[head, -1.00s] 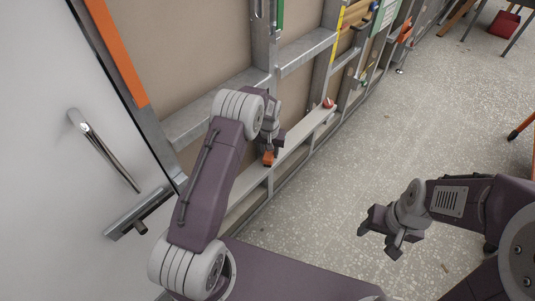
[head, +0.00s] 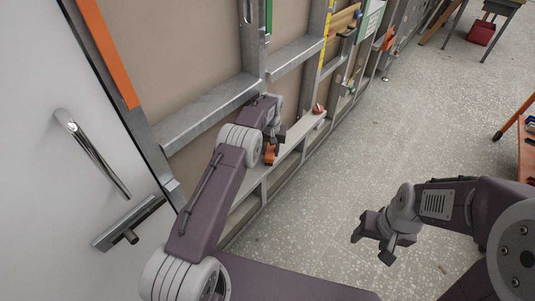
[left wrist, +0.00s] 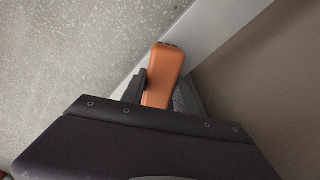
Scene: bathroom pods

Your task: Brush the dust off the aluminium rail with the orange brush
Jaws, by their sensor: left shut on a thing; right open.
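The orange brush (head: 269,155) is in my left gripper (head: 272,143), which is shut on it at the wall frame. In the left wrist view the orange handle (left wrist: 163,75) stands between the dark fingers, over the pale aluminium rail (left wrist: 217,35). The rail (head: 304,129) also shows in the head view, as a light ledge running away low along the frame. The bristles are hidden, so I cannot tell whether they touch the rail. I can make out no dust. My right gripper (head: 372,247) is open and empty above the floor.
A small red object (head: 318,108) sits near the rail's far end. A white door with a metal handle (head: 92,152) is at the left. Metal studs and a yellow level (head: 327,40) line the wall. The speckled floor (head: 425,125) is mostly clear; an orange-legged stand (head: 516,117) is at the right.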

